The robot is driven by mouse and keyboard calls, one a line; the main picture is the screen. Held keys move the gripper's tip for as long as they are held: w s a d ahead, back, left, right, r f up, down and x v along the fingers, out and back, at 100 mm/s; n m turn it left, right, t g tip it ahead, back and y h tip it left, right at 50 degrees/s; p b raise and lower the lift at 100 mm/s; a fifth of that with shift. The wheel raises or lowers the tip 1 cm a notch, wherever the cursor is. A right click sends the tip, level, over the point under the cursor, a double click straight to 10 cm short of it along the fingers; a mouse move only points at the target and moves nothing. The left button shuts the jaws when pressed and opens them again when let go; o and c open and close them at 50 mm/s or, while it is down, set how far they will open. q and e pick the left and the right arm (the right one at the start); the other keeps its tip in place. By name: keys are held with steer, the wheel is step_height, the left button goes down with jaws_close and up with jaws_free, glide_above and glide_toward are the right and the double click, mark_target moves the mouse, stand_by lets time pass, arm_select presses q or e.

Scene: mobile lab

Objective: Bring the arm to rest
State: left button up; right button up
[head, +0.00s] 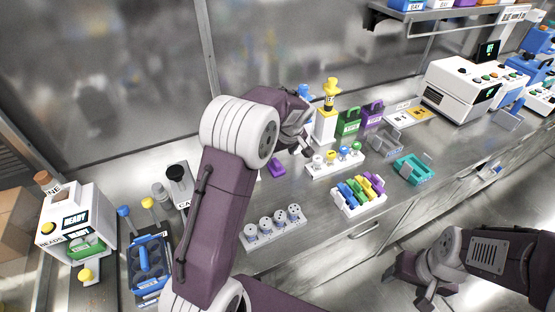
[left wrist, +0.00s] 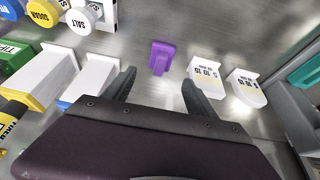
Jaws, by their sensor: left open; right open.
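My left arm rises through the middle of the head view and bends over the steel bench (head: 322,205). Its gripper (head: 303,146) is partly hidden behind the arm's wrist. In the left wrist view the two dark fingers of this gripper (left wrist: 160,92) stand apart with nothing between them. A small purple block (left wrist: 161,57) lies on the bench beyond the fingertips, apart from them. It also shows in the head view (head: 276,168). My right gripper (head: 408,287) is at the lower right, over the floor in front of the bench, open and empty.
A rack with coloured knobs (head: 335,162), a white tray of coloured pieces (head: 360,196) and a row of grey-topped pots (head: 272,226) stand near the left gripper. A teal tray (head: 412,170) is further right. A white machine (head: 458,85) stands at the back right.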

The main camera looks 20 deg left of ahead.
arm_select(q)
steer(key=v, duration=0.3)
steer(key=shift+r, duration=0.1)
step_height(320, 180, up, 5)
steer(key=s+p, duration=0.3)
steer(key=s+d+f+m+h, duration=0.1)
steer(key=s+d+f+m, duration=0.1)
steer(key=s, duration=0.5)
steer(key=s+d+f+m+g+h+p, duration=0.1)
steer(key=s+f+m, duration=0.1)
steer(key=s+m, duration=0.2)
steer(key=s+d+f+m+g+h+p, duration=0.1)
steer(key=s+d+f+m, duration=0.1)
steer(key=s, duration=0.7)
steer(key=shift+s+d+f+m+h, duration=0.35)
steer(key=shift+f+m, duration=0.25)
steer(key=shift+m, duration=0.1)
